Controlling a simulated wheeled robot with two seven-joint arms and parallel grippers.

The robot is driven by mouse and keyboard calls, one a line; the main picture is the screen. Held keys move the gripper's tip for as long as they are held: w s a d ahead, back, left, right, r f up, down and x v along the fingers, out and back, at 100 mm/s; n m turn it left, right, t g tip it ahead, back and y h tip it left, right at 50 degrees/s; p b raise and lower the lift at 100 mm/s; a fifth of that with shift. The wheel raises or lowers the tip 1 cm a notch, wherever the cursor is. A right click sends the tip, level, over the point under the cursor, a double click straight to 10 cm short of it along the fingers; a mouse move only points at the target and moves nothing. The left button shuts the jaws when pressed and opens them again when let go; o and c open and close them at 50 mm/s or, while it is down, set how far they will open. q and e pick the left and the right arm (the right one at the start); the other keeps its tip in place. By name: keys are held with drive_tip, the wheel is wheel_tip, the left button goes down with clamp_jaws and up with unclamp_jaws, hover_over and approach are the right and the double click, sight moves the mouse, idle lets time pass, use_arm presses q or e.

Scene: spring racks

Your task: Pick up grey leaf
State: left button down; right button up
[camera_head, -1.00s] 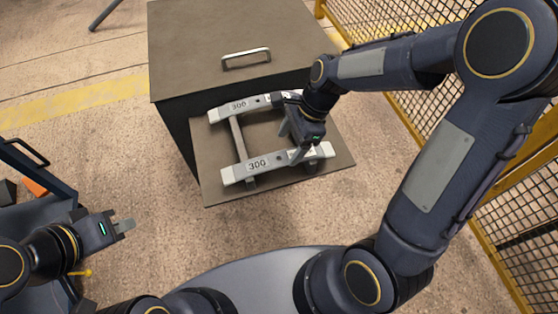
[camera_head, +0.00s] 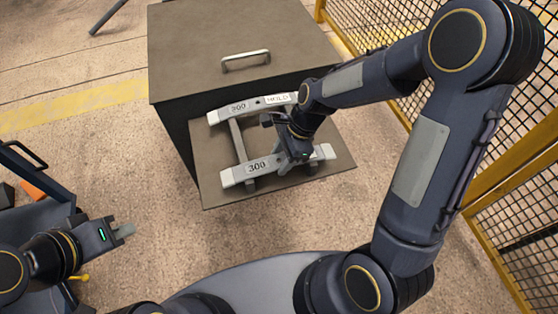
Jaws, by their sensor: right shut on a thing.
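Two light grey leaves lie on the rack in front of the brown cabinet. The front grey leaf (camera_head: 258,165) is marked 300. The rear grey leaf (camera_head: 238,107) is marked 300 and has a second label to its right. My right gripper (camera_head: 290,161) points down over the right half of the front leaf and is shut on it; its wrist partly hides the grip. The front leaf still appears to lie along the rack's front. My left gripper (camera_head: 125,231) is far left, away from the leaves; its finger opening cannot be made out.
The rack's brown base plate (camera_head: 215,190) carries grey cross supports (camera_head: 238,140). The cabinet (camera_head: 230,30) with its handle (camera_head: 246,60) stands directly behind. A yellow mesh fence (camera_head: 510,200) is at the right. A dark cart (camera_head: 35,205) is at the left. Floor between is clear.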

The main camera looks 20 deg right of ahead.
clamp_jaws()
drive_tip(key=shift+r, duration=0.15)
